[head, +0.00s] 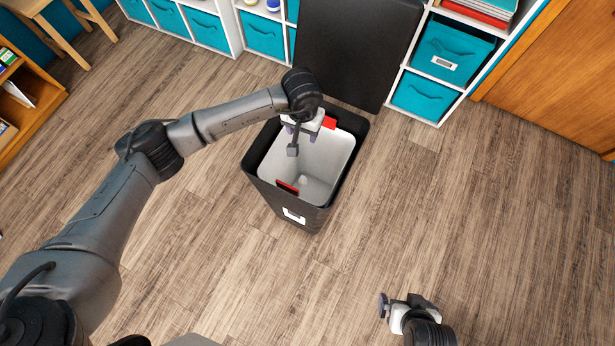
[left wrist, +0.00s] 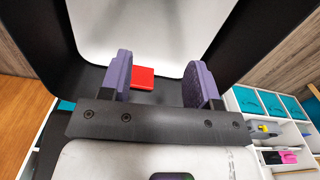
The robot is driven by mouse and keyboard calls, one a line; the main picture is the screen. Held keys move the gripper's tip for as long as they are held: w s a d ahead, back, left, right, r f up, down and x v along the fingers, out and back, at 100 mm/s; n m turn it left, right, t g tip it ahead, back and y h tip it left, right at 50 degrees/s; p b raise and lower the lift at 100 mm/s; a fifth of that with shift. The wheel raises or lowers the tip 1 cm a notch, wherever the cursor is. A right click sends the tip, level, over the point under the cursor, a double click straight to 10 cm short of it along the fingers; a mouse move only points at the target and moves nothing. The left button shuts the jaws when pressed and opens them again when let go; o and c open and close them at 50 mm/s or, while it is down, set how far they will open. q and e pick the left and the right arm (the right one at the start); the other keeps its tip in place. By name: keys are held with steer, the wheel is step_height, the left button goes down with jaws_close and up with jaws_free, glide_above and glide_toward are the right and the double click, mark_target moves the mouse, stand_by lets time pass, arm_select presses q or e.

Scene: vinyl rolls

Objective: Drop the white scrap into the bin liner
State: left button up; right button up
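The white bin liner (head: 335,154) lines a dark bin (head: 259,180) that stands open on the floor. It also shows in the left wrist view (left wrist: 150,25). My left gripper (head: 302,132) is over the far part of the bin's mouth. Its two purple fingers are wide apart in the left wrist view (left wrist: 162,78), with nothing between them. A small pale shape (head: 303,180) lies low inside the liner; it may be the white scrap, but I cannot tell surely. My right gripper (head: 401,308) is near the bottom edge, away from the bin; its opening is unclear.
Red clips (head: 288,187) sit on the liner's near and far rims. A dark upright panel (head: 352,50) stands behind the bin. White shelves with teal boxes (head: 430,95) line the back. The wooden floor (head: 490,215) around the bin is clear.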

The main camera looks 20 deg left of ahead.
arm_select(q)
steer(key=shift+r, duration=6.9)
